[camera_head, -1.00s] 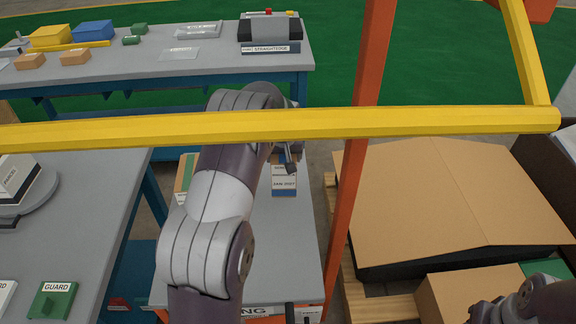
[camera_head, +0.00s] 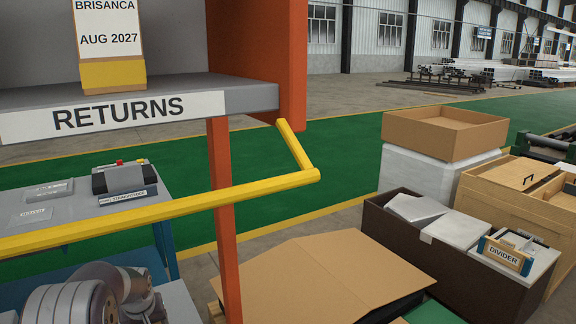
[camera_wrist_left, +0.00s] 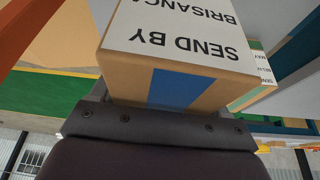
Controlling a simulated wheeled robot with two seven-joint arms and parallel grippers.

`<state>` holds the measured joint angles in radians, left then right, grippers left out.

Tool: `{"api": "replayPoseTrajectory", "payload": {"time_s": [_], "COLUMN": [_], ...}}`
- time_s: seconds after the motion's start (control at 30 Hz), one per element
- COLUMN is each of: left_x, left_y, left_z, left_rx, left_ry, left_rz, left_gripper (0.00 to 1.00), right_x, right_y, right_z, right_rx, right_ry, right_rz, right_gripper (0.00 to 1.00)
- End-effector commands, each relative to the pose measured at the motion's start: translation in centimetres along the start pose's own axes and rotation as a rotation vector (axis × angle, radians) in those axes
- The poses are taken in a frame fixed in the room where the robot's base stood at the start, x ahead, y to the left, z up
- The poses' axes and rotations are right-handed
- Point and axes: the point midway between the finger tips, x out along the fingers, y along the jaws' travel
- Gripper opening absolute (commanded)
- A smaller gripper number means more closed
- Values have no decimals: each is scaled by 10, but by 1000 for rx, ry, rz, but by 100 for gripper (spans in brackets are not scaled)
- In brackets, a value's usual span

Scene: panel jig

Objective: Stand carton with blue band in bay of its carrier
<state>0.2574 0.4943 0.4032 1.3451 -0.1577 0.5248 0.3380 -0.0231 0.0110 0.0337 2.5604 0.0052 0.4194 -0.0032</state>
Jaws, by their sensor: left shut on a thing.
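In the left wrist view a brown carton (camera_wrist_left: 180,85) with a blue band and a white label reading "SEND BY BRISANCA", upside down, fills the upper middle. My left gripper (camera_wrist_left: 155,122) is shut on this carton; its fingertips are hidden. In the head view only my left arm shows at the lower left, and the held carton is not seen there. My right gripper is not in view. I cannot make out the carrier or its bay in either view now.
A carton with a yellow band (camera_head: 113,75) stands on the RETURNS shelf (camera_head: 180,88). A yellow rail (camera_head: 150,213) and an orange post (camera_head: 226,260) cross in front of me.

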Motion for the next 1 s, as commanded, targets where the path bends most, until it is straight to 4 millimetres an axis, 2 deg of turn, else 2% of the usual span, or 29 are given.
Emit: {"api": "replayPoseTrajectory", "payload": {"time_s": [0.13, 0.27, 0.5, 0.6, 0.7, 0.8, 1.0], "left_x": [4, 10, 12, 8, 4, 3, 4], "left_y": [19, 38, 69, 76, 78, 78, 78], "left_z": [21, 50, 126, 160, 184, 193, 193], "left_rx": [63, 136, 300, 369, 418, 439, 440], "left_ry": [-2, -7, -9, -6, 0, 7, 9], "left_rz": [35, 71, 141, 162, 174, 178, 179], "left_gripper": [27, 27, 27, 27, 27, 27, 27], "right_x": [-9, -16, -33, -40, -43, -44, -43], "right_y": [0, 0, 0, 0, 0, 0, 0], "right_z": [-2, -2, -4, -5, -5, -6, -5], "right_rx": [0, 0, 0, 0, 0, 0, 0], "right_ry": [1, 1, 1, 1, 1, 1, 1], "right_rz": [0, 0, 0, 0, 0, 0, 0], "right_gripper": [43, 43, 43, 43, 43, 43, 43]}}
